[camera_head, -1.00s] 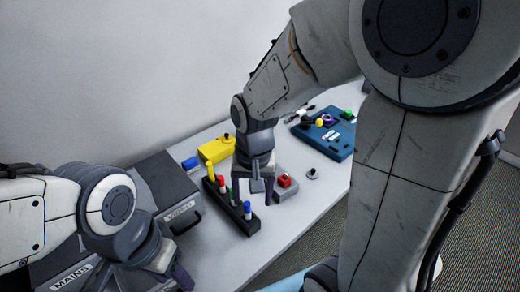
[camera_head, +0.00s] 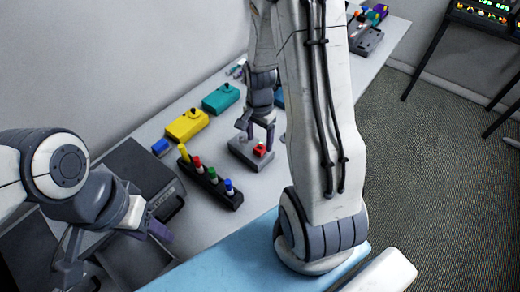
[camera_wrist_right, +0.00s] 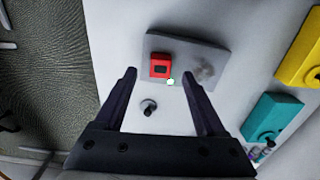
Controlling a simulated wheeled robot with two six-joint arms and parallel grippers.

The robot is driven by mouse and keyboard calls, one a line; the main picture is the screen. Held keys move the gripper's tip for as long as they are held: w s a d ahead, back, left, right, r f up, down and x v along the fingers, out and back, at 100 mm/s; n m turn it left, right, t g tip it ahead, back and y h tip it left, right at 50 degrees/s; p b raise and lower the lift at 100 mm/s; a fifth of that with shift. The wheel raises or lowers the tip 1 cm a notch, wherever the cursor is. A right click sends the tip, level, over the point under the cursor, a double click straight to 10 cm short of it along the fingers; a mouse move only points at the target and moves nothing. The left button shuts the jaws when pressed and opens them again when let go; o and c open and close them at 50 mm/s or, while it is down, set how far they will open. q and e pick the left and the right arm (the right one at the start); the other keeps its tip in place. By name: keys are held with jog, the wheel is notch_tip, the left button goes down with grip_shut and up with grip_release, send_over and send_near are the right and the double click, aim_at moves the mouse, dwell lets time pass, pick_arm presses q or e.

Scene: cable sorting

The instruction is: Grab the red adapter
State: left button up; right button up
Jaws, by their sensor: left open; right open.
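The red adapter (camera_head: 260,151) is a small block on a flat grey box on the white table. It also shows in the right wrist view (camera_wrist_right: 160,66), near a pale knob-like part of the box. My right gripper (camera_head: 256,132) is open just above the grey box (camera_head: 240,150). My left gripper (camera_head: 115,248) is open and empty at the lower left, over dark boxes.
A black rack (camera_head: 212,185) with yellow, red, green and blue plugs stands left of the grey box. A small dark knob (camera_wrist_right: 149,107) shows in the right wrist view.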

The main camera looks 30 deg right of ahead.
aim_at(260, 148)
jog(key=shift+f, duration=1.85)
grip_shut()
jog(key=shift+r, duration=0.1)
